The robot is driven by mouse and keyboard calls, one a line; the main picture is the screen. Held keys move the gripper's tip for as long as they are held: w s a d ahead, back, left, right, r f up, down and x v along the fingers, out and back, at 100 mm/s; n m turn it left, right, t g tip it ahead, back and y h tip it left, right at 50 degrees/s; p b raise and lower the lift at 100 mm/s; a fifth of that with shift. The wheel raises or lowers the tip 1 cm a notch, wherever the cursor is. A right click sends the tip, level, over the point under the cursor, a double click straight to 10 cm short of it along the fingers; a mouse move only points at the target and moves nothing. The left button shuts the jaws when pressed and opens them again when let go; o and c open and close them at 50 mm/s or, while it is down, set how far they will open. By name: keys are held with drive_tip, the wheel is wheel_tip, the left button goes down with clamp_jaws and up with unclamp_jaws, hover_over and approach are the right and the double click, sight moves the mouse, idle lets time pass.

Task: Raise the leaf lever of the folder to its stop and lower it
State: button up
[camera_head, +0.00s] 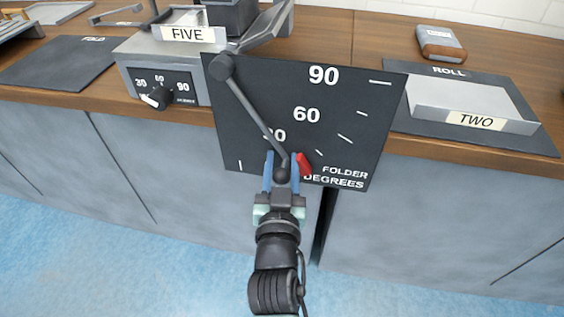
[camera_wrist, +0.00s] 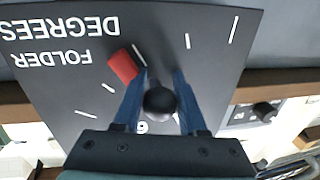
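The folder's dark dial plate (camera_head: 330,120) is marked 90, 60 and a partly covered 30, with white ticks. The leaf lever (camera_head: 255,115) is a grey rod running from a round pivot (camera_head: 223,67) at the plate's upper left down and right across the 30. Its dark ball knob (camera_wrist: 160,102) sits between my gripper's blue fingers (camera_head: 283,165). The fingers (camera_wrist: 159,75) appear closed on the knob from both sides. A red block (camera_head: 303,163) is on the plate just right of the fingers; it also shows in the wrist view (camera_wrist: 124,66).
A counter edge (camera_head: 460,157) runs behind the plate, above grey cabinets. On the left are a dial box (camera_head: 165,88) and a tray labelled FIVE (camera_head: 188,33). The blue floor is clear.

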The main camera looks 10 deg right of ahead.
clamp_jaws()
idle(1.0)
